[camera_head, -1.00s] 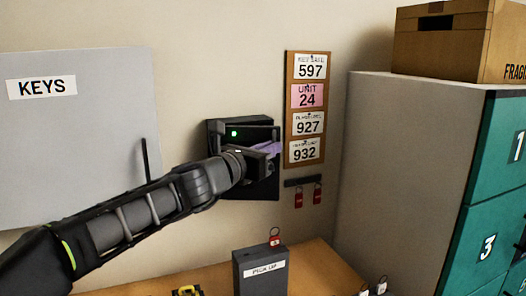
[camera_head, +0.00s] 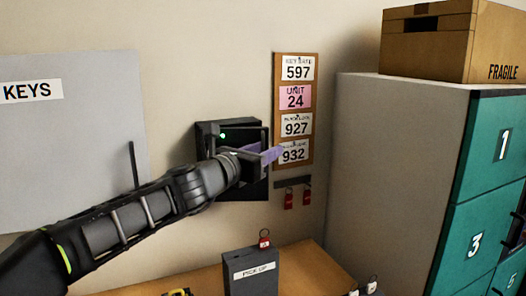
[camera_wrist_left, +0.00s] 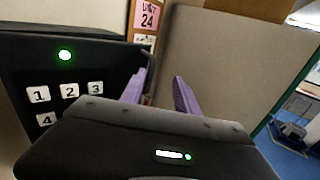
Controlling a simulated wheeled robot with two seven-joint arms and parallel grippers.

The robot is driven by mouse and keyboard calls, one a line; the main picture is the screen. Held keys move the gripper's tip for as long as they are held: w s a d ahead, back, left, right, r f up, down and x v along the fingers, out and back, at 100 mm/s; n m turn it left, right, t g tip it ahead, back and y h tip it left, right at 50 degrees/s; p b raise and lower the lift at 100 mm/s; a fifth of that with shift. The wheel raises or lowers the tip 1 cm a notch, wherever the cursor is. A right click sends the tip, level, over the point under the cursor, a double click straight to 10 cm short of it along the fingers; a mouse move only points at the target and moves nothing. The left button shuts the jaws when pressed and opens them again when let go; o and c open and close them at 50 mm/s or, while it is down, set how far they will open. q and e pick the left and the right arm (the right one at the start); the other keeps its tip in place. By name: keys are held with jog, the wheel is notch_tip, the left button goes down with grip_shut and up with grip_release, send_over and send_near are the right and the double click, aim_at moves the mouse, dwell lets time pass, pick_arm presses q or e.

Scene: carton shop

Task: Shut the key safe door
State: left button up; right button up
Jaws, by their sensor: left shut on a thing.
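The key safe (camera_head: 208,140) is a small black box on the wall, with a lit green light on its face. In the left wrist view, its dark keypad face (camera_wrist_left: 75,72) shows white number keys and the green light. My left gripper (camera_head: 275,153) is in front of the box's right side, with its purple fingers pointing right. In the left wrist view, the fingers of my left gripper (camera_wrist_left: 158,92) stand a little apart, beside the right edge of the keypad face. What they grip is mostly hidden by the gripper body. My right gripper is not in view.
A code board (camera_head: 279,75) hangs right of the safe, with red tags (camera_head: 288,200) on a rail below. A grey KEYS cabinet (camera_head: 70,140) is at left. A grey pick-up box (camera_head: 250,280) stands on the bench. Teal lockers (camera_head: 492,160) and a carton (camera_head: 440,45) are at right.

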pick_arm(q)
jog(key=shift+s+d, duration=0.1)
jog(key=shift+d, duration=0.1)
jog(key=b+v, duration=0.1)
jog(key=v, duration=0.6)
jog(key=shift+s+a, duration=0.3)
jog(key=shift+a, duration=0.05)
jog(key=shift+c, duration=0.5)
